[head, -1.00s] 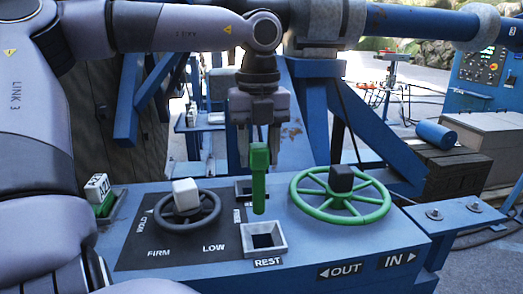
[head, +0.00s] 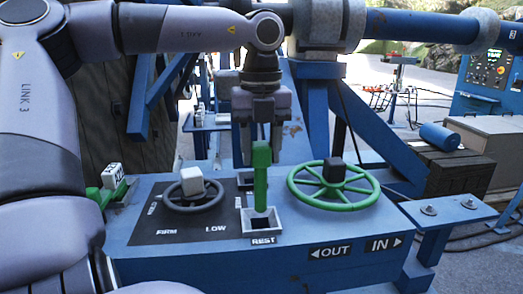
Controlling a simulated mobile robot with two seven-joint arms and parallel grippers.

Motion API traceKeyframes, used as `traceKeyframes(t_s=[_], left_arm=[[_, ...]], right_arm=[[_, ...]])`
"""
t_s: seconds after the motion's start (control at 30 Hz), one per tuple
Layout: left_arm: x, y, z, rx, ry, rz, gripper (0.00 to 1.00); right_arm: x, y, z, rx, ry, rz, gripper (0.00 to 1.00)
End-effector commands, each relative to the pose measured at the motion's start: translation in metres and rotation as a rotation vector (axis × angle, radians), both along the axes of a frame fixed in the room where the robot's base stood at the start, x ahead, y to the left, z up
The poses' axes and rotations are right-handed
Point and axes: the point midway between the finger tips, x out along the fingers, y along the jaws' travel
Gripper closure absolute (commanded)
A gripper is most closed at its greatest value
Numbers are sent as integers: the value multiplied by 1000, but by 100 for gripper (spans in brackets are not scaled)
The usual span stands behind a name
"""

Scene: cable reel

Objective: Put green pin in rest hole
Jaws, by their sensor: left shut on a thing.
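The green pin (head: 261,178) stands upright in the head view. My left gripper (head: 262,145) is shut on its top from above. The pin's lower end overlaps the dark opening of the grey square rest hole (head: 279,226), above the REST label. I cannot tell whether the tip is just inside the opening or slightly above it. My right gripper is not in view.
A green handwheel (head: 306,204) stands right of the pin, and a smaller dark handwheel (head: 168,202) with a white knob stands left. Another square socket (head: 245,178) lies behind the pin.

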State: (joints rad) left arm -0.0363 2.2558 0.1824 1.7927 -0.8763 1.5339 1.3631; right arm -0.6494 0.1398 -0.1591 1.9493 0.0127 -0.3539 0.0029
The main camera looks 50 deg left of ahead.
Motion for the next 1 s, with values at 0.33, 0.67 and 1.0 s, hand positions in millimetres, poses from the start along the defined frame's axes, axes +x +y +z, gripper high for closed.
traceKeyframes(t_s=[0.33,0.67,1.0], left_arm=[[0,0,23,1,-4,-1,100],[0,0,42,1,-4,0,100],[0,0,62,2,-2,0,100]], right_arm=[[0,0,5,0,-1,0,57],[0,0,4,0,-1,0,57],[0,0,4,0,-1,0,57]])
